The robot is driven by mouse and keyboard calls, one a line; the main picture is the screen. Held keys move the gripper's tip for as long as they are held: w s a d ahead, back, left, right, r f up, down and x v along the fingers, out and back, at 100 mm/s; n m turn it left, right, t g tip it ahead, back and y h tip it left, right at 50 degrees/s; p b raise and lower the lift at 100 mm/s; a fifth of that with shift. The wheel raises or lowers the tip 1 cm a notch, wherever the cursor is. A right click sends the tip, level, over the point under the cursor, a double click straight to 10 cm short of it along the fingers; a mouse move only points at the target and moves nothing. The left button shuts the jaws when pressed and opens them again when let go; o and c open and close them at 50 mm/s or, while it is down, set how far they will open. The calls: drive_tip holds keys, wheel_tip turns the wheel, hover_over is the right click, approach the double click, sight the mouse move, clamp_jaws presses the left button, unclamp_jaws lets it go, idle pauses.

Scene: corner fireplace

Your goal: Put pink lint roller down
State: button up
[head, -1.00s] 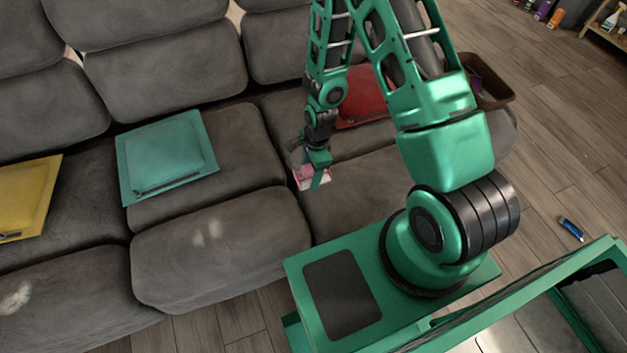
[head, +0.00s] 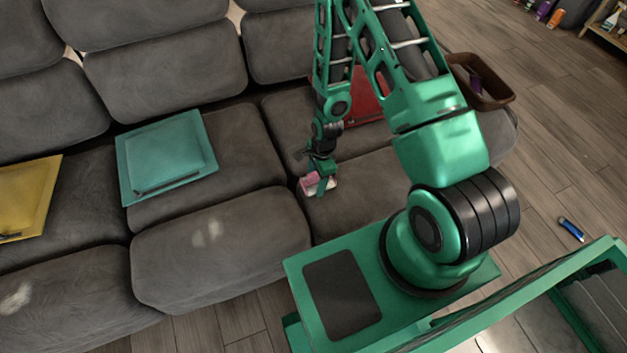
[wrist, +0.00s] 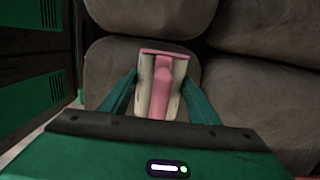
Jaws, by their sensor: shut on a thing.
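The pink lint roller (head: 311,184) is small in the head view, low over the front of the grey sofa's right seat. My gripper (head: 319,181) is around it, pointing down. In the wrist view the pink and whitish lint roller (wrist: 162,85) sits between the two green fingers of my gripper (wrist: 160,97), with sofa cushions behind it. The gripper is shut on it. I cannot tell whether the roller touches the cushion.
A blue object (head: 571,229) lies on the wooden floor at right.

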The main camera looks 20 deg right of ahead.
drive_tip(key=o, duration=1.4)
drive_tip(key=r, duration=0.4)
drive_tip(key=d+r, duration=0.1)
drive_tip(key=r, duration=0.7)
drive_tip(key=shift+d, duration=0.25)
drive_tip(key=shift+r, duration=0.1)
drive_tip(key=s+d+r+n+h, duration=0.1)
drive_tip(key=s+d+r+n, duration=0.15)
drive_tip(key=d+r, duration=0.55)
drive_tip(key=s+d+r+n+h, duration=0.1)
drive_tip(key=s+d+r+n, duration=0.2)
drive_tip(key=r, duration=0.8)
drive_tip(key=s+d+r+n, duration=0.1)
drive_tip(key=s+r+n, duration=0.1)
drive_tip(key=s+r, duration=0.3)
drive_tip(key=s+d+r+n, duration=0.2)
drive_tip(key=s+r, duration=0.2)
drive_tip(key=s, duration=0.3)
drive_tip(key=s+d+r+n, duration=0.1)
drive_tip(key=s+r+n, duration=0.1)
drive_tip(key=s+r, duration=0.3)
drive_tip(key=shift+s+d+r+y, duration=0.3)
drive_tip(key=shift+s+d+y, duration=0.1)
drive_tip(key=shift+s, duration=0.05)
